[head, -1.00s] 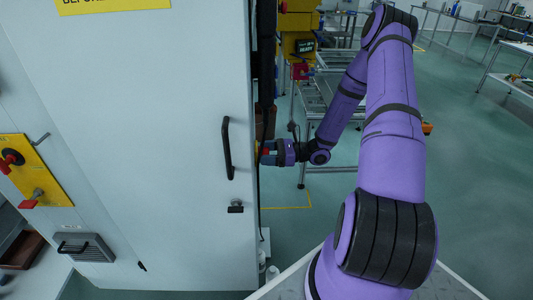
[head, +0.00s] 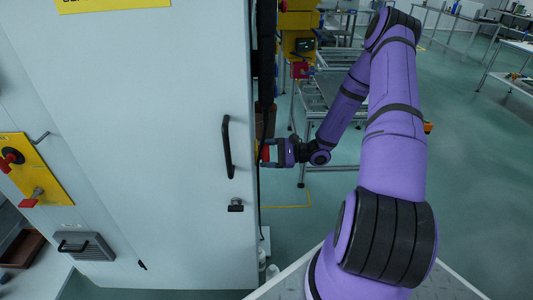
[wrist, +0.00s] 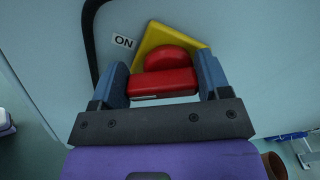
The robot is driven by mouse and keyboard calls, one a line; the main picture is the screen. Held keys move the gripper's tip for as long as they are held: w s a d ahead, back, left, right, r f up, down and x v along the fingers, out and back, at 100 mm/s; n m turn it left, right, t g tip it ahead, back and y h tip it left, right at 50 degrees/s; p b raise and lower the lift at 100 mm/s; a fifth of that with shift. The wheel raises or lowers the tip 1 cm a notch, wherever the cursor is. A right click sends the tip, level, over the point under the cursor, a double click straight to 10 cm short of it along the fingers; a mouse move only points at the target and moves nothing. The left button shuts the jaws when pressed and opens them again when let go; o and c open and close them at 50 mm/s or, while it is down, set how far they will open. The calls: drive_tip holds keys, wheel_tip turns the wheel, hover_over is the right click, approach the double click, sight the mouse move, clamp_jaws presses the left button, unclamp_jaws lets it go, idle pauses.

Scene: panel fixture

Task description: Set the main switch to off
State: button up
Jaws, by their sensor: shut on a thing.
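The main switch shows in the wrist view as a red handle (wrist: 163,83) with a round red hub on a yellow plate (wrist: 168,37). The plate looks tilted in this view, and a white "ON" label (wrist: 123,42) is at its upper left. My gripper (wrist: 164,84) has one blue finger on each side of the red handle and is shut on it. The rest of the switch is hidden there.
The cabinet door (head: 170,130) has a black handle (head: 227,147) and a small black latch (head: 236,205). Another yellow panel (head: 40,175) with red controls is at the left. A metal frame table (head: 330,95) stands behind my arm. Open floor lies to the right.

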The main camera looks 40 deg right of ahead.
drive_tip(key=n, duration=0.5)
drive_tip(key=shift+f+n, duration=0.3)
drive_tip(key=n, duration=0.4)
drive_tip(key=shift+d+f+n, duration=0.1)
drive_tip(key=shift+f+n, duration=0.15)
drive_tip(key=shift+n, duration=0.45)
drive_tip(key=o, duration=0.9)
drive_tip(key=v, duration=1)
drive_tip(key=shift+s+d, duration=0.2)
drive_tip(key=shift+d, duration=0.15)
